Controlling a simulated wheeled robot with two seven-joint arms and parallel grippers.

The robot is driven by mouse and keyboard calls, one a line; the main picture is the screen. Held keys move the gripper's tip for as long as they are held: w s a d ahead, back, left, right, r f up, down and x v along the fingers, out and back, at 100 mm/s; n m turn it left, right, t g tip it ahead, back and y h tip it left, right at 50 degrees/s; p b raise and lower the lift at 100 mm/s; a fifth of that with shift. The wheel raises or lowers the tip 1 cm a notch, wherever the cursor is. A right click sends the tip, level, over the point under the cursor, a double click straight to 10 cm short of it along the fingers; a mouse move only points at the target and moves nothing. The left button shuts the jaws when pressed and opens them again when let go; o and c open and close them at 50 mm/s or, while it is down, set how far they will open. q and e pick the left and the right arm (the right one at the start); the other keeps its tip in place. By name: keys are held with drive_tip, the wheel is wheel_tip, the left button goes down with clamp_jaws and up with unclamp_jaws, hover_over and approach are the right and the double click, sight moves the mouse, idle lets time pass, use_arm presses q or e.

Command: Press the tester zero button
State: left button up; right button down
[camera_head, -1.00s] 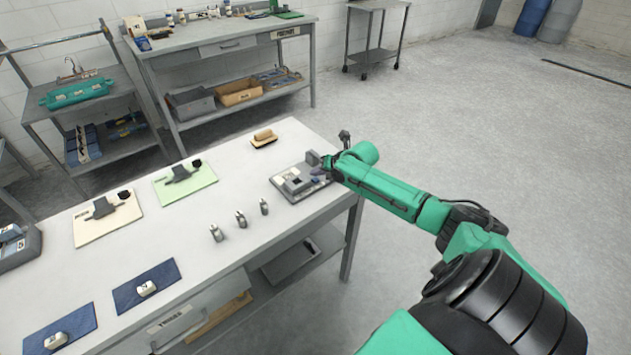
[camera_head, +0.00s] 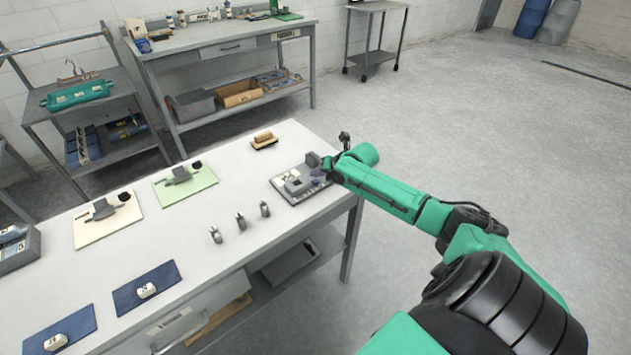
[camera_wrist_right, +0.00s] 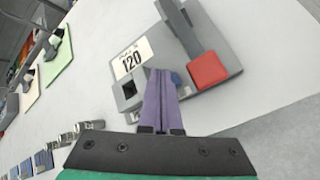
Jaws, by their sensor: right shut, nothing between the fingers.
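The tester (camera_head: 291,187) is a grey device at the right end of the table. In the wrist view the tester (camera_wrist_right: 218,35) shows a white label (camera_wrist_right: 131,60) reading 120, a red block (camera_wrist_right: 207,70) and a small blue part (camera_wrist_right: 176,79). My right gripper (camera_wrist_right: 158,74) is shut and empty, its purple fingers pointing at the tester beside the blue part. I cannot tell whether the tips touch it. In the head view my right gripper (camera_head: 318,172) is small, over the tester's right side. Which part is the zero button is unclear. My left gripper is out of view.
Several small metal pieces (camera_head: 240,222) stand left of the tester. A brown block (camera_head: 263,140) lies behind it. Green (camera_head: 200,184) and cream (camera_head: 90,235) mats carry grey tools, and blue mats (camera_head: 160,275) lie in front.

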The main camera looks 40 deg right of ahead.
drive_tip(key=shift+f, duration=0.15)
idle(0.8)
drive_tip(key=shift+f+b, duration=0.3)
drive_tip(key=shift+b, duration=0.1)
drive_tip(key=shift+f+b, duration=0.5)
idle(0.4)
drive_tip(key=shift+r, duration=0.15)
drive_tip(key=shift+r+p, duration=0.75)
wheel_tip(320, 180, up, 5)
drive_tip(key=p, duration=0.4)
idle(0.4)
